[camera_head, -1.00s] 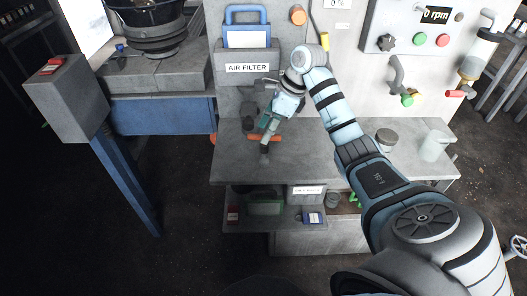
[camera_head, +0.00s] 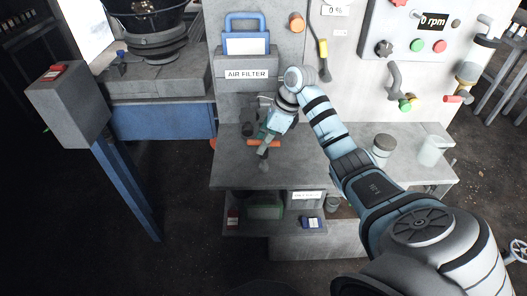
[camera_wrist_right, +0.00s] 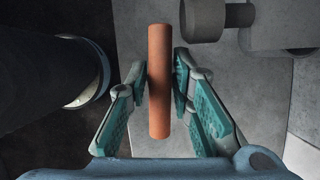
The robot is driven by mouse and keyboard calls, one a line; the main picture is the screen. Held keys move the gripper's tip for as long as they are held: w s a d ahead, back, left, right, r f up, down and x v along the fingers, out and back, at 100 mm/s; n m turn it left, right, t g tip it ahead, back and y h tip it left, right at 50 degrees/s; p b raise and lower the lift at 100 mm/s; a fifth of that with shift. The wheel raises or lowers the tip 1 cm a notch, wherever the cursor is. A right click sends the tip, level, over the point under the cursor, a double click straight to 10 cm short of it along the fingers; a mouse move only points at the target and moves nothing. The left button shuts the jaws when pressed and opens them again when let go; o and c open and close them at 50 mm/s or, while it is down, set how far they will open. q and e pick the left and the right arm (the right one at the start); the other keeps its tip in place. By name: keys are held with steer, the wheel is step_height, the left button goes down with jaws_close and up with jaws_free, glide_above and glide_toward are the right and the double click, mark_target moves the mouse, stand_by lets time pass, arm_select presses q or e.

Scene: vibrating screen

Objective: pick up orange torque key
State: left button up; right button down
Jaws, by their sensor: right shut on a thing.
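The orange torque key (camera_head: 264,143) shows as an orange bar at my right gripper (camera_head: 265,147), above or on the grey worktop. In the right wrist view the orange key (camera_wrist_right: 159,75) is an upright cylinder between the two teal-padded fingers of my right gripper (camera_wrist_right: 160,82). The fingers are closed in on its sides and the gripper is shut on it. I cannot tell whether the key is clear of the worktop. Part of it is hidden by the gripper in the head view. My left gripper is not in view.
The grey worktop (camera_head: 310,172) has a grey jar (camera_head: 383,146) and a pale cup (camera_head: 431,150) on the right. Behind stands the AIR FILTER box (camera_head: 246,66). A control panel (camera_head: 415,35) is at upper right. A lower shelf (camera_head: 265,228) holds small items.

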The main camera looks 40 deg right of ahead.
steer(key=shift+r, duration=0.1)
steer(key=shift+r, duration=0.15)
step_height(320, 180, up, 7)
steer(key=shift+s+a+f+p, duration=0.1)
steer(key=shift+p, duration=0.25)
steer(key=s+a, duration=1.2)
steer(key=s, duration=0.3)
steer(key=shift+s+b, duration=0.3)
steer(key=shift+s, duration=0.1)
steer(key=shift+f, duration=0.15)
steer(key=c, duration=2.2)
jaws_free()
steer(key=shift+c, duration=0.2)
jaws_close()
